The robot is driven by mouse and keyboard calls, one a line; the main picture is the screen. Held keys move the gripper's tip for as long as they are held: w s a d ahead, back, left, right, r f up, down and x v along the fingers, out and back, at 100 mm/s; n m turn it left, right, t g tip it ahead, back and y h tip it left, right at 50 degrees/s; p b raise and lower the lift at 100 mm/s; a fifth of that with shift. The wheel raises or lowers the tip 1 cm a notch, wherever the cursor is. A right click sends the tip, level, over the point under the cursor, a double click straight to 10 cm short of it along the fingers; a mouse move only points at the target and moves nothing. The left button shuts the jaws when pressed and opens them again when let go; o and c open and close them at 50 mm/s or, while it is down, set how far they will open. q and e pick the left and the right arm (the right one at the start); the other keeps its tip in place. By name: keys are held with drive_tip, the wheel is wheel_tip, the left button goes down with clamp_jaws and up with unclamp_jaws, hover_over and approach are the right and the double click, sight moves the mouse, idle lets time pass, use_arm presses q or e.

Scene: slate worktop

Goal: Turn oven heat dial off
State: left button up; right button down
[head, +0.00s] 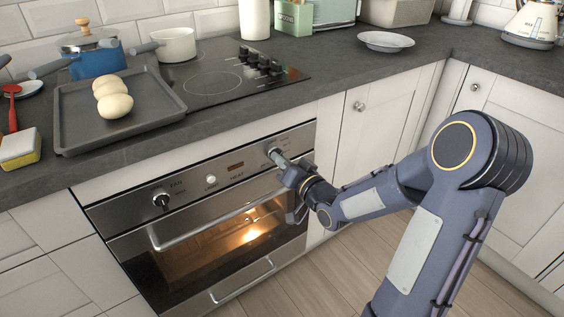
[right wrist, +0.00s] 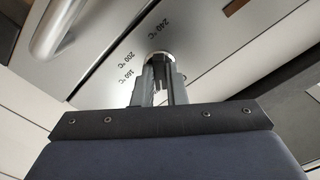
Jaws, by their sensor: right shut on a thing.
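The oven (head: 215,210) is built into the cabinets, and its window glows orange. My right gripper (head: 278,157) is at the right end of the oven's control panel, shut on the heat dial. In the head view the fingers mostly hide this dial. In the right wrist view the round silver rim of the heat dial (right wrist: 160,54) shows at the tips of my right gripper (right wrist: 160,78). Marks for 160, 200 and 240 °C curve around it; its pointer is hidden. My left gripper is not in view.
Below the panel runs the oven door handle (head: 215,222). Another knob (head: 161,200) sits at the panel's left. Above, the worktop (head: 330,62) bears a baking tray (head: 68,115) with buns, a blue pot (head: 97,62) and a white saucepan (head: 176,44). The floor in front is clear.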

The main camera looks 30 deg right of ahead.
drive_tip(key=shift+n+b, duration=3.8)
drive_tip(key=shift+b, duration=0.25)
drive_tip(key=c, duration=1.5)
unclamp_jaws()
drive_tip(key=shift+o, duration=0.2)
drive_tip(key=s+p, duration=0.2)
drive_tip(key=s, duration=0.5)
drive_tip(key=shift+s+d, duration=0.35)
drive_tip(key=shift+s, duration=0.05)
